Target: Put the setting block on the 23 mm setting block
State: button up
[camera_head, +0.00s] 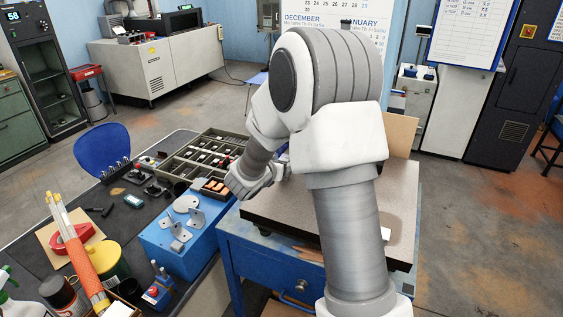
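My arm rises through the middle of the head view and bends down to a wrist over the left part of a speckled stone plate (285,212). My gripper is not visible; the arm blocks the view beyond the wrist. I cannot make out the setting block or the 23 mm setting block; much of the plate's far and middle area is behind the arm. A small white piece (387,234) shows at the plate's right side, partly hidden by the arm; I cannot tell what it is.
The plate rests on a blue cabinet (262,272). Left of it are a blue box (172,252) with metal brackets on top and a compartment tray (183,170). The dark bench (130,215) further left is cluttered with tools, cans and orange tubes. Open floor (480,240) lies right.

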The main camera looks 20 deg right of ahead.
jog(key=shift+r, duration=0.2)
jog(key=v, duration=1.2)
jog(key=s+d+r+m+g, duration=0.2)
jog(key=s+d+m+g, duration=0.1)
jog(key=s+m, duration=0.45)
jog(key=s+d+r+m+g, duration=0.2)
jog(key=s+d+m+g, duration=0.1)
jog(key=s+m, duration=0.45)
jog(key=s+a+r+m+t+y, duration=0.1)
jog(key=s+a+r+m+y, duration=0.1)
jog(key=s+a+m+y, duration=0.7)
jog(key=s+a+m, duration=0.1)
jog(key=s+m, duration=0.1)
jog(key=m, duration=0.1)
jog(key=shift+a+m+t, duration=0.25)
jog(key=shift+m+t, duration=0.05)
jog(key=shift+d, duration=0.1)
